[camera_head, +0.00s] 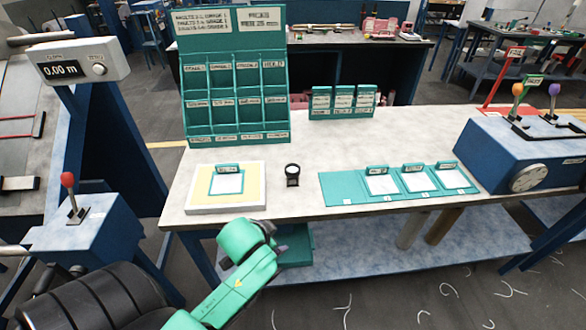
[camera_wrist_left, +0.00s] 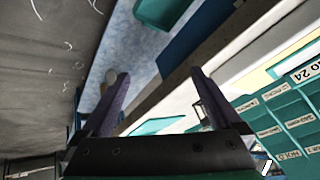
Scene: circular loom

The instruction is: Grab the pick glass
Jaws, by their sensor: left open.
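The pick glass (camera_head: 292,175) is a small black stand with a round pale lens. It stands upright on the white worktable (camera_head: 330,150), between the yellow-bordered pad and the teal mat. My left gripper (camera_head: 282,243) is in front of the table's front edge, nearer to me than the pick glass and apart from it. In the left wrist view the left gripper (camera_wrist_left: 160,73) has its two purple-grey fingers spread with nothing held between them. A small dark frame beside the right finger looks like the pick glass (camera_wrist_left: 202,113). My right gripper is not in view.
A yellow-bordered pad (camera_head: 255,198) lies left of the pick glass, and a teal mat with white cards (camera_head: 340,190) lies right. A tall teal rack (camera_head: 235,125) stands behind. A blue box with levers (camera_head: 500,150) is at the right. Bare tabletop surrounds the pick glass.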

